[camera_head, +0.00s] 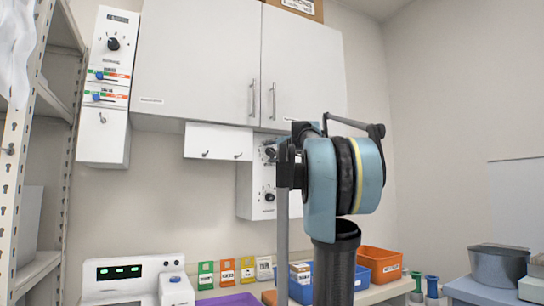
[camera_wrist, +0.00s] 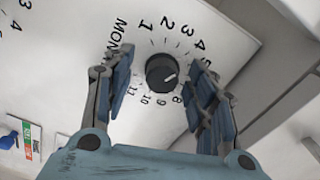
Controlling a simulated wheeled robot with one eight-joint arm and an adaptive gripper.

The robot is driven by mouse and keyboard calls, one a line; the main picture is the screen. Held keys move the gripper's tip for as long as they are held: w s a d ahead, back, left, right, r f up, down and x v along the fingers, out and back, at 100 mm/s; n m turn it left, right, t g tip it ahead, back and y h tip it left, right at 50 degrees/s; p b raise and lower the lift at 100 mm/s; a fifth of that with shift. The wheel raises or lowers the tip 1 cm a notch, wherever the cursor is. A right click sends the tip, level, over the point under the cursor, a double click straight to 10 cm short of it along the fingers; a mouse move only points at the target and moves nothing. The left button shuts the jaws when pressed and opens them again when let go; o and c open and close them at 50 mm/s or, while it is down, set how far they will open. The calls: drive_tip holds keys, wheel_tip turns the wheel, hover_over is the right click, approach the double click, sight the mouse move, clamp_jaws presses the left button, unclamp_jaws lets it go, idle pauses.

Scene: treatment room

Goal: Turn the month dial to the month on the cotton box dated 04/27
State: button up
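The month dial is a dark round knob (camera_wrist: 162,74) on a white panel (camera_wrist: 240,40), ringed by numbers, with "MONTH" printed beside it. Its pale pointer mark points to the lower right, roughly between 5 and 8; the exact number is unclear. My gripper (camera_wrist: 165,90) is open, its two blue-grey fingers on either side of the knob, and I see no clear contact. In the head view my arm partly covers the wall panel (camera_head: 250,190) with dark dials. Small boxes and packets (camera_head: 205,275) stand on the counter; I cannot read a 04/27 date on any.
White cabinets (camera_head: 200,60) hang above the dial panel. Another dial panel (camera_head: 113,44) with blue sliders is at the upper left. An orange bin (camera_head: 380,262) and a device with a green display (camera_head: 125,280) stand on the counter. Metal shelving (camera_head: 50,150) is at the left.

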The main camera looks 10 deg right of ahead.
drive_tip(key=shift+s, duration=0.1)
drive_tip(key=v, duration=1.1)
drive_tip(key=shift+s, duration=0.3)
drive_tip(key=shift+d, duration=0.1)
